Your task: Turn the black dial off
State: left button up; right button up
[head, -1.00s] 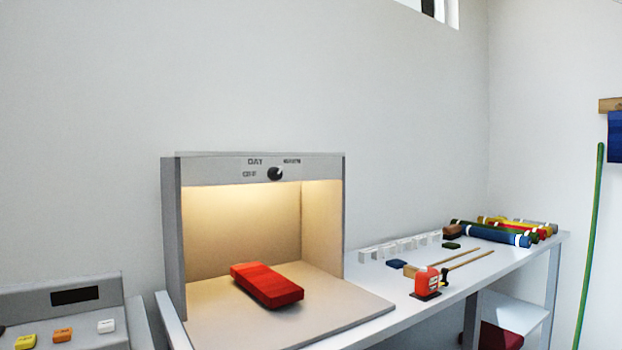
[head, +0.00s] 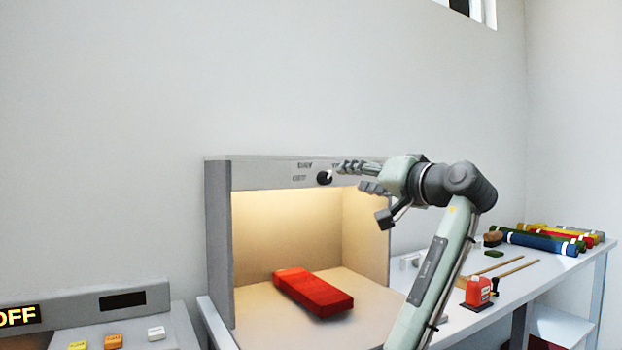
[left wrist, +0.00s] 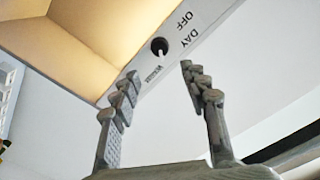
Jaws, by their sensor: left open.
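The black dial (head: 324,178) is on the front top panel of the grey light booth (head: 219,240). It also shows in the left wrist view (left wrist: 159,47), where its white pointer is toward the label opposite OFF, which is hard to read. The booth glows warm inside. My left gripper (head: 350,177) is open just right of the dial in the head view. In the left wrist view its fingertips (left wrist: 160,70) are spread either side of the dial's line, and they look apart from it. The gripper partly hides the right-hand label in the head view. My right gripper is not in view.
A red block (head: 313,292) lies on the booth floor. A grey console (head: 180,325) with several coloured buttons is at the lower left, by an OFF sign (head: 18,315).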

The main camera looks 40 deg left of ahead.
aim_at(330, 176)
pick_arm(q)
jog(key=p+x, duration=0.1)
jog(key=x, duration=0.7)
jog(key=shift+s, duration=0.1)
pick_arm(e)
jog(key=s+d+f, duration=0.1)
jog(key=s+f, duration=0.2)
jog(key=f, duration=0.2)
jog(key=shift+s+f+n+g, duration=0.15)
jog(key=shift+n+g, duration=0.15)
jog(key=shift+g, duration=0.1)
pick_arm(q)
jog(key=shift+c, duration=0.3)
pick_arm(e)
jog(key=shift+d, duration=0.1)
pick_arm(q)
jog(key=shift+d, duration=0.1)
grip_shut()
